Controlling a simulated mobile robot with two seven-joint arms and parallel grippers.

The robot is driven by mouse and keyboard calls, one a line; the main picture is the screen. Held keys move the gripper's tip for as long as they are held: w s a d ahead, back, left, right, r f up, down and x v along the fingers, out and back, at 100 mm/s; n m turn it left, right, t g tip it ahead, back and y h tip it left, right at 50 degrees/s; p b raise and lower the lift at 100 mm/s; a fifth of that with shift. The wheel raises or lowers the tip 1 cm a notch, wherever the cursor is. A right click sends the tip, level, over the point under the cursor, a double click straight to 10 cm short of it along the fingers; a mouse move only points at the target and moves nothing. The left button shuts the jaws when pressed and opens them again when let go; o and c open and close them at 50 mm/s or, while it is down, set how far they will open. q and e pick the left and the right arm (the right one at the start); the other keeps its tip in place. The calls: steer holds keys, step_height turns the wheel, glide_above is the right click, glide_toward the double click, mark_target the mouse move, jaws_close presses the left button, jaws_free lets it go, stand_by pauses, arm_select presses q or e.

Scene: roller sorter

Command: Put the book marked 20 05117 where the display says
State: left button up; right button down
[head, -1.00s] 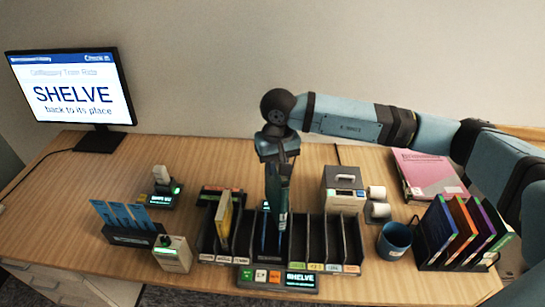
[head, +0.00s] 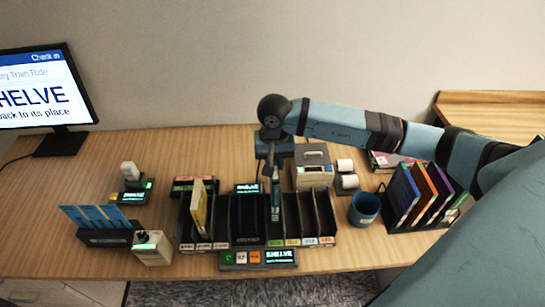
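The display screen (head: 40,88) at the left is partly cut off; the readable part is "HELVE" and "back to its place". A small front panel (head: 258,257) also reads "SHELVE". The black sorter (head: 325,212) has several upright slots, with a yellow book (head: 198,210) standing in a left slot. My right gripper (head: 275,210) points down over a slot right of the sorter's middle. A narrow teal shape shows at its fingers, and I cannot tell whether it is a book seen edge-on. The number 20 05117 is not readable anywhere. My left gripper is not in view.
A rack with several coloured books (head: 425,195) and a blue mug (head: 364,208) stand right of the sorter. A grey printer-like box (head: 312,172) is behind it. A holder with blue cards (head: 108,236) and a small white device (head: 152,247) stand at the left.

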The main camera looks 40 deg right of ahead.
step_height(320, 180, down, 8)
steer(key=b, duration=0.6)
steer(key=shift+b, duration=0.4)
steer(key=shift+f+b, duration=0.6)
steer(key=shift+b, duration=0.1)
steer(key=c, duration=0.9)
jaws_free()
step_height(320, 180, up, 14)
steer(key=shift+f+b, duration=0.1)
steer(key=shift+b, duration=0.5)
